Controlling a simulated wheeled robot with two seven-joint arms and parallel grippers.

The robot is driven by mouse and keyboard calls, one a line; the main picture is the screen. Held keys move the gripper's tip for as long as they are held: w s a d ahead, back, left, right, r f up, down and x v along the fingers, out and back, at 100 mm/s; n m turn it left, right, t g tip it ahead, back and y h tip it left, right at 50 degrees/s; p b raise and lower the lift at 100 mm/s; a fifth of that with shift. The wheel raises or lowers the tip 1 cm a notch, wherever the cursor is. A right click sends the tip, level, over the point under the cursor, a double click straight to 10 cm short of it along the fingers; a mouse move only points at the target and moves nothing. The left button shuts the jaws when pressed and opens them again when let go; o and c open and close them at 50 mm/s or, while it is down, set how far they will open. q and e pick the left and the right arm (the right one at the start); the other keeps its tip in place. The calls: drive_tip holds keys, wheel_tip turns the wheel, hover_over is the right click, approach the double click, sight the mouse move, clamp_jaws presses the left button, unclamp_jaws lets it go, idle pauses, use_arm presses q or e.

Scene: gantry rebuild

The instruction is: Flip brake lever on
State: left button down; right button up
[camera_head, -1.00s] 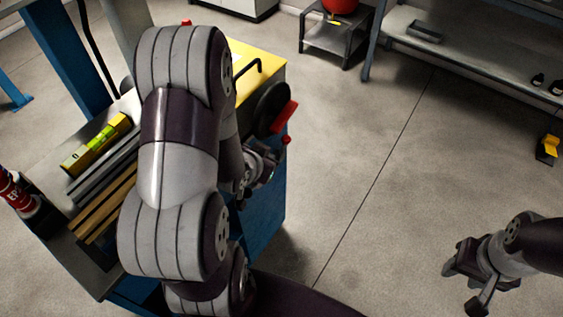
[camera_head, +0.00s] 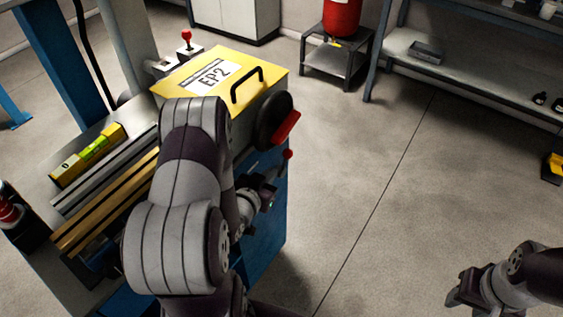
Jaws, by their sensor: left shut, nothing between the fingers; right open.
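A lever with a red ball knob (camera_head: 288,154) sticks out from the right side of the blue machine cabinet (camera_head: 265,235), below a black disc with a red grip (camera_head: 286,127). A second red-knobbed lever (camera_head: 187,35) stands upright on a small grey box behind the yellow cover. I cannot tell for sure which one is the brake lever. My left gripper (camera_head: 270,190) is shut and empty beside the cabinet, just below the lower red knob; contact cannot be made out. My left arm hides part of the cabinet. My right gripper (camera_head: 463,302) is open over the floor at lower right, partly cut off.
The yellow cover marked EP2 (camera_head: 188,86) has a black handle. A yellow level (camera_head: 88,156) and metal bars lie on the bench at left. A red cylinder (camera_head: 341,15) stands on a low stand at the back. The floor at centre right is clear.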

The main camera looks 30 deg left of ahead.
sight(288, 153)
use_arm(q)
drive_tip(key=x, duration=0.8)
drive_tip(key=shift+w+r, duration=0.25)
drive_tip(key=shift+w, duration=0.5)
